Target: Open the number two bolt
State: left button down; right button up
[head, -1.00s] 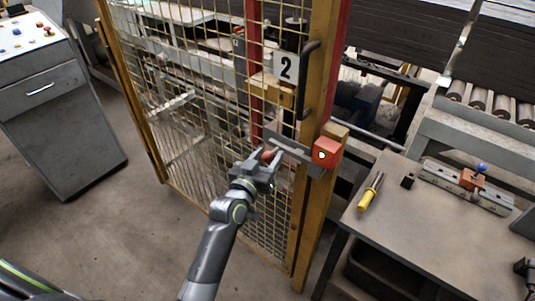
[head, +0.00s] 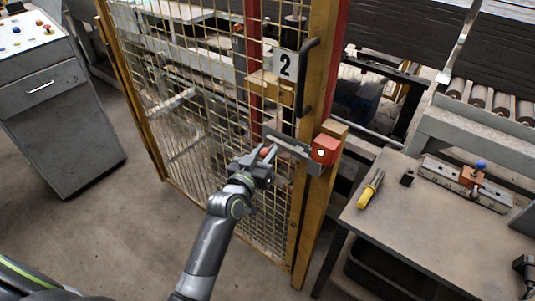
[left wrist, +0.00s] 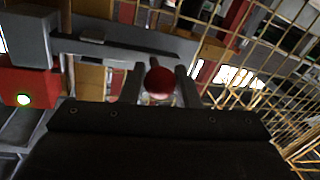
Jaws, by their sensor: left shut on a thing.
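The number two bolt (head: 292,150) is a flat grey bar across the edge of the yellow mesh gate, below the white "2" plate (head: 285,65). The bolt's red knob (left wrist: 159,80) sits between the fingers of my left gripper (left wrist: 159,88). My left gripper (head: 266,160) is shut on this knob in the head view and partly hides it.
A black handle (head: 308,78) stands on the gate frame above the bolt. A table (head: 430,235) at the right holds a yellow-handled screwdriver (head: 369,190) and a clamp-like fixture (head: 467,183). A grey control cabinet (head: 60,110) stands at the left. The floor before the gate is free.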

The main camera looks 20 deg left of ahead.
pick_arm(q)
jog(key=a, duration=0.1)
jog(key=w+a, duration=0.1)
jog(key=a, duration=0.1)
jog(key=shift+a, duration=0.1)
jog(key=c, duration=1.1)
grip_release()
